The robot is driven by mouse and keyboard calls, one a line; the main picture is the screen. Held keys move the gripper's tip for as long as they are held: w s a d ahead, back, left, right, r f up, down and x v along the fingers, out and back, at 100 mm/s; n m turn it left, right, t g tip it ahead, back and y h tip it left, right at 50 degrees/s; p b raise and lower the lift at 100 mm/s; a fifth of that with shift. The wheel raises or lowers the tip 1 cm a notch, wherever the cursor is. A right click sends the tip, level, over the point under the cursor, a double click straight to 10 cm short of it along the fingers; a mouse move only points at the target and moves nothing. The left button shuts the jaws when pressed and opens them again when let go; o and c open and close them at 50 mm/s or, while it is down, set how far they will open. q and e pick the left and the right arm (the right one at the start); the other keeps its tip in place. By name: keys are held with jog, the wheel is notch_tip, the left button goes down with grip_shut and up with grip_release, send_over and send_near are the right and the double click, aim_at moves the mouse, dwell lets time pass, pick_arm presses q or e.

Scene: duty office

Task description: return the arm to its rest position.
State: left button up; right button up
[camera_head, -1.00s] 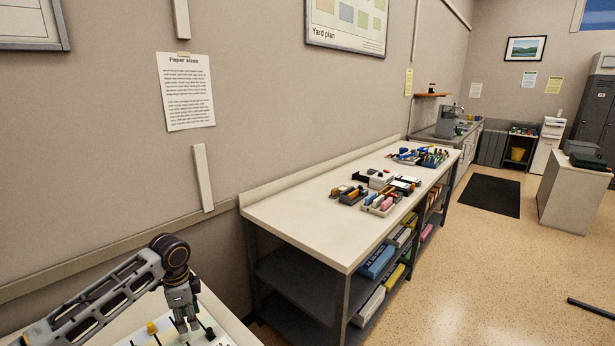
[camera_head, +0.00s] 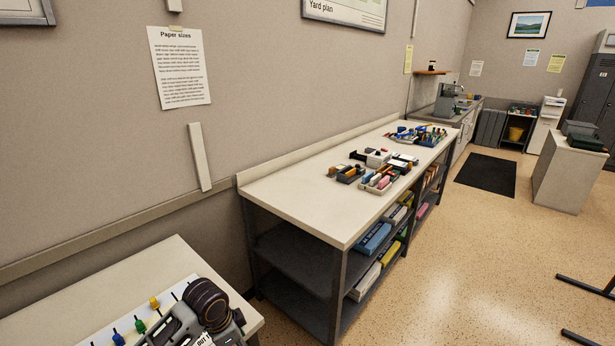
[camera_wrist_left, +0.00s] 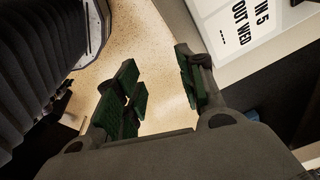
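My left arm shows at the bottom left of the head view, folded close in, with its round dark joint over the near table (camera_head: 120,272). Its gripper is outside that view. In the left wrist view my left gripper (camera_wrist_left: 164,92) is open, its green-padded fingers apart with only speckled floor visible between them. A white card or panel with black print reading "OUT WED" and "IN 5" (camera_wrist_left: 232,28) lies beyond the right finger, apart from it as far as I can tell. My right arm and gripper are not in view.
A white board with yellow (camera_head: 155,303), green (camera_head: 140,326) and blue pegs lies on the near table, beside my arm. A long workbench (camera_head: 290,205) with shelves and trays of stationery stands along the wall. Floor (camera_head: 470,265) to its right is open, with dark bars (camera_head: 588,287) at far right.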

pick_arm(q)
jog(key=s+d+n+t, duration=0.1)
jog(key=s+d+n, duration=0.2)
jog(key=s, duration=0.3)
jog(key=shift+s+a+n+t+y, duration=0.55)
jog(key=shift+s+a+n, duration=2.8)
jog(key=shift+s, duration=1.2)
notch_tip(320, 180, down, 33)
jog(key=s+g, duration=0.1)
jog(key=s, duration=0.1)
jog(key=s+a+f, duration=0.3)
jog(key=s+f, duration=0.7)
jog(key=s, duration=0.1)
jog(key=s+a+f+g, duration=0.1)
jog(key=s+a+f, duration=0.1)
jog(key=s+f, duration=0.8)
jog(key=shift+s+a, duration=0.4)
jog(key=shift+s, duration=0.25)
jog(key=shift+s+g+y, duration=0.15)
jog(key=shift+g+y, duration=0.1)
